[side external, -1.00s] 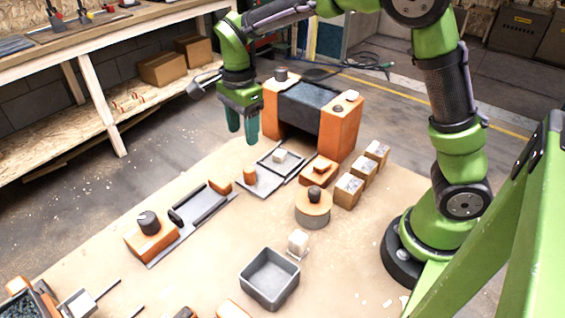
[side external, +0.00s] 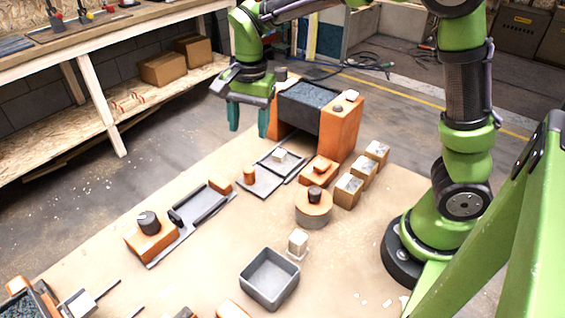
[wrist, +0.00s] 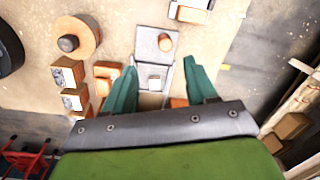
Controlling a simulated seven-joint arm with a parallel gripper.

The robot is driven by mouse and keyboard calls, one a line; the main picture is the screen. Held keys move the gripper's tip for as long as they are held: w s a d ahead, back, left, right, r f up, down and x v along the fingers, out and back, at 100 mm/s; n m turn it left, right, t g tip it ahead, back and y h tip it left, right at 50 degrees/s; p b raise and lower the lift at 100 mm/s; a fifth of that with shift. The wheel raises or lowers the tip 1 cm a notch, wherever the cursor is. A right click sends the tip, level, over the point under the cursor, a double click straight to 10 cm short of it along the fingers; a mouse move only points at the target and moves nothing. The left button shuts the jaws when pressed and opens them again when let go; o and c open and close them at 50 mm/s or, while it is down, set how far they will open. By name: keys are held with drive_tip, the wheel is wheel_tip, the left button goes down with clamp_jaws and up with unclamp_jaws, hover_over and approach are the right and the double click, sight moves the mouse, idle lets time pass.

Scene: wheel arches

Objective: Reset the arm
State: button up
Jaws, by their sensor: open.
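My gripper (side external: 249,119) hangs in the air over the far end of the work table, fingers pointing down. Its two teal fingers are spread wide with nothing between them in the side view. In the wrist view my gripper (wrist: 163,88) is also open, and its fingers frame the grey tray plate (wrist: 152,45) below. A small pale block (side external: 280,155) sits on that plate, and an orange cylinder (side external: 249,175) stands at its near end.
An orange arch with a dark grey middle (side external: 340,128) stands close behind and right of my gripper.

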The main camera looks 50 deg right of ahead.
drive_tip(key=s+d+r+n+t, duration=0.1)
drive_tip(key=s+r+n+t, duration=0.1)
drive_tip(key=s, duration=0.3)
drive_tip(key=s+d+r+n+t+y, duration=0.1)
drive_tip(key=s+r+n+t, duration=0.1)
drive_tip(key=s+n, duration=0.2)
drive_tip(key=s+d+r+n+t, duration=0.1)
drive_tip(key=s+r+n+t, duration=0.1)
drive_tip(key=s+n, duration=0.2)
drive_tip(key=s, duration=0.3)
drive_tip(key=shift+s+d+r+t, duration=0.25)
drive_tip(key=shift+s+r+t, duration=0.05)
drive_tip(key=shift+r, duration=0.05)
